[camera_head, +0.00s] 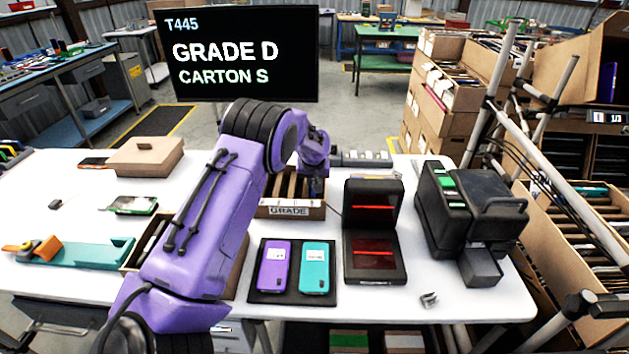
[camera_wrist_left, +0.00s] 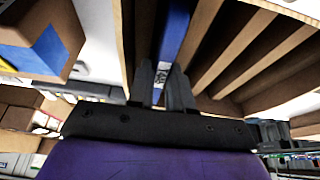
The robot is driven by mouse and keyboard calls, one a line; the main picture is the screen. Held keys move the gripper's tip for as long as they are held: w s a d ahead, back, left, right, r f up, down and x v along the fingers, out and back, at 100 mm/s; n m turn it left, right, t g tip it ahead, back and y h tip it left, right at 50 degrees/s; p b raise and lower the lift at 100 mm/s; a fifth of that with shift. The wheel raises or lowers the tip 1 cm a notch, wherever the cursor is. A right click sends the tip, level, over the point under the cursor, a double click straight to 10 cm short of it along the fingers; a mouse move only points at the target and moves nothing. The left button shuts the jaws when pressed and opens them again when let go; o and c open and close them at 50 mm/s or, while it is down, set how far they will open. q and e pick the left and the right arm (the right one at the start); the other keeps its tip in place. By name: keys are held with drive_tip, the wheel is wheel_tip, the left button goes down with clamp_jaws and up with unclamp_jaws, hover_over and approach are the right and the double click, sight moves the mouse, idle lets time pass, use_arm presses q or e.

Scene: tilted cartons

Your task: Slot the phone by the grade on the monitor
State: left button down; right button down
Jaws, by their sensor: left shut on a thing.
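The black monitor (camera_head: 238,85) reads "T445", "GRADE D", "CARTON S". My left arm reaches across the table to a brown slotted box (camera_head: 268,211) labelled "GRADE". My left gripper (camera_wrist_left: 168,92) is shut on a slim blue phone (camera_wrist_left: 175,35) with a small printed label. The phone is on edge between brown dividers in the wrist view; how deep it sits is unclear. In the head view the phone is hidden. A purple phone (camera_head: 273,268) and a teal phone (camera_head: 315,267) lie on a black mat (camera_head: 293,298).
A black stand with red lines (camera_head: 374,262) and a black printer-like machine (camera_head: 470,215) stand right of the box. Tilted cartons (camera_head: 548,222) sit on a pipe rack at right. A small display there reads "1/3". A lidded brown box (camera_head: 146,160) is at left.

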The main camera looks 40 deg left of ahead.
use_arm(q)
drive_tip(key=c, duration=0.9)
unclamp_jaws()
drive_tip(key=shift+c, duration=0.2)
drive_tip(key=shift+s+d+r, duration=0.1)
drive_tip(key=shift+d+r, duration=0.05)
drive_tip(key=shift+r, duration=0.2)
drive_tip(key=b+v, duration=0.2)
drive_tip(key=v, duration=0.7)
drive_tip(key=shift+s+r, duration=0.15)
drive_tip(key=shift+r, duration=0.25)
